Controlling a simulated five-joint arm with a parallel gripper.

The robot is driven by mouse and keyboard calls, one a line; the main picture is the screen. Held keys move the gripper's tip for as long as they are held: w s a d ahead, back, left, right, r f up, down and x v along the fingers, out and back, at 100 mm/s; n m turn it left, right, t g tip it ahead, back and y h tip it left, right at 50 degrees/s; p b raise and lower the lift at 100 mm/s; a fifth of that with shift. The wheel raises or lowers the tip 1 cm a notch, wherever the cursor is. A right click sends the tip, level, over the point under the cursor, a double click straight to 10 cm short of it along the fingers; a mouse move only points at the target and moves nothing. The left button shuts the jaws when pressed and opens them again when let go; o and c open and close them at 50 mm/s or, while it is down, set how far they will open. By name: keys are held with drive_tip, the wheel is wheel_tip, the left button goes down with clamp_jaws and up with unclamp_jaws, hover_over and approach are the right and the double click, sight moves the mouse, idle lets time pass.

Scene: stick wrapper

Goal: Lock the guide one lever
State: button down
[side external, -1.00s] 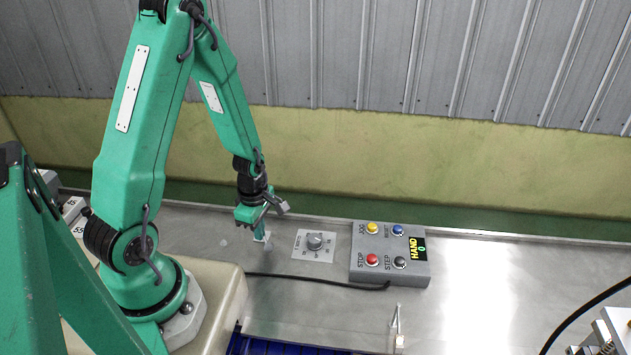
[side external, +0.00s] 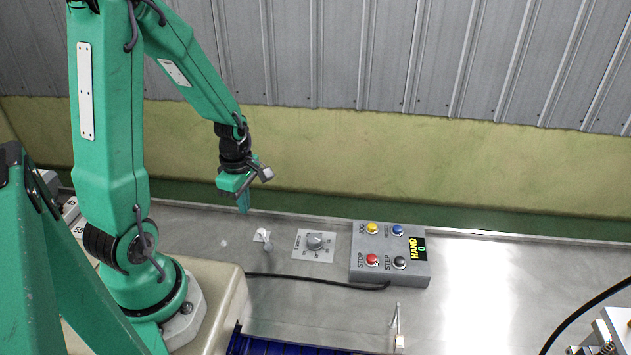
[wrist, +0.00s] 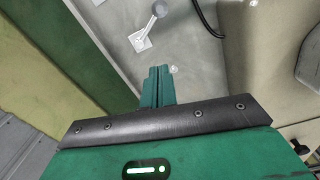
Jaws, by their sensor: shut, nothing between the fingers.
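A small lever (side external: 267,243) with a pale rounded knob stands on a little white plate on the steel table, left of the dial. In the wrist view the lever's grey knob (wrist: 159,9) shows at the top, its arm leaning from the white plate (wrist: 140,41). No readable label confirms that it is guide one. My gripper (side external: 243,208) is shut and empty, raised above the table, up and left of the lever. Its closed green fingers (wrist: 158,72) point toward the lever plate in the wrist view, apart from it.
A dial on a square plate (side external: 300,250) lies right of the lever. A grey button box (side external: 360,262) with coloured buttons and a display reading HAND 0 stands further right, its black cable (side external: 310,279) running left. A thin upright post (side external: 397,318) stands near the front.

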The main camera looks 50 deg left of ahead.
drive_tip(key=shift+r, duration=2.35)
